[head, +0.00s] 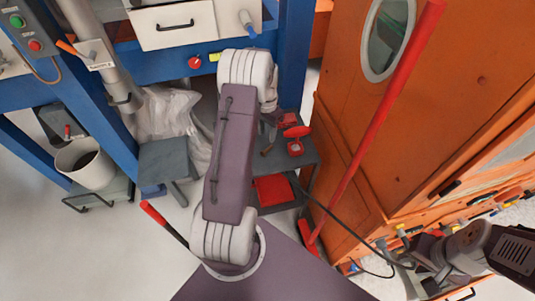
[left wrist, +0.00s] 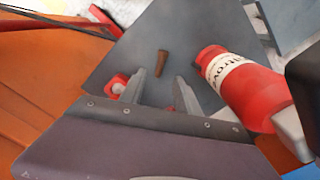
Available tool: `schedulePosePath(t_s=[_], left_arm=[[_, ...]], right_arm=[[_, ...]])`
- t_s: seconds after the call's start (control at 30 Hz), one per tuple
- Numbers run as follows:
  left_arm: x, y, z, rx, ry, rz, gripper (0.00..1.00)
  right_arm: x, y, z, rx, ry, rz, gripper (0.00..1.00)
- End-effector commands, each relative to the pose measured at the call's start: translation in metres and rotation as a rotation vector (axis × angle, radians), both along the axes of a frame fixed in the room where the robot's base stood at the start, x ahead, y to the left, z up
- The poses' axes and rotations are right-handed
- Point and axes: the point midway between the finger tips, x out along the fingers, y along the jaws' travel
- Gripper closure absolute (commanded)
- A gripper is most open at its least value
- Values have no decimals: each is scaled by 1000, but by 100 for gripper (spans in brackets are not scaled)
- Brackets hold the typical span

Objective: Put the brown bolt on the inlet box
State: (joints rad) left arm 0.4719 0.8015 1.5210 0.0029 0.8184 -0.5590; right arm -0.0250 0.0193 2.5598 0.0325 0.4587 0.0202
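The brown bolt (left wrist: 162,64) lies on a grey surface (left wrist: 205,30) in the left wrist view. My left gripper (left wrist: 161,75) is open, with one finger on each side of the line to the bolt. The bolt appears just beyond the fingertips, and I see no contact. In the head view, my left wrist hides most of the gripper above the small grey table (head: 307,158). My right gripper (head: 424,281) is low at the right, beside the orange cabinet, too small and cluttered to judge. I cannot tell which part is the inlet box.
The orange cabinet (head: 350,120) and a red pole (head: 375,120) stand right of the table. A blue frame (head: 295,60) rises behind.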

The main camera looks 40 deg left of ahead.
Motion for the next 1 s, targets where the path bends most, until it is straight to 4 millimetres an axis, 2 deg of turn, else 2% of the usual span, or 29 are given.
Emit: schedulePosePath(t_s=[0.1,0.27,0.43,0.67,0.9,1.0], left_arm=[[2,12,-6,-2,4,-6,61],[2,11,-12,-2,5,-7,61],[1,10,-40,-2,5,-6,61],[2,9,-51,-1,3,-7,61],[0,2,-93,-3,5,-6,61],[1,3,-97,0,1,-6,61]], right_arm=[[0,0,-1,0,0,0,65],[0,0,-2,0,0,0,65],[0,0,-9,0,0,0,65],[0,0,-10,0,0,0,65],[0,0,-20,0,0,0,65],[0,0,-20,0,0,0,65]])
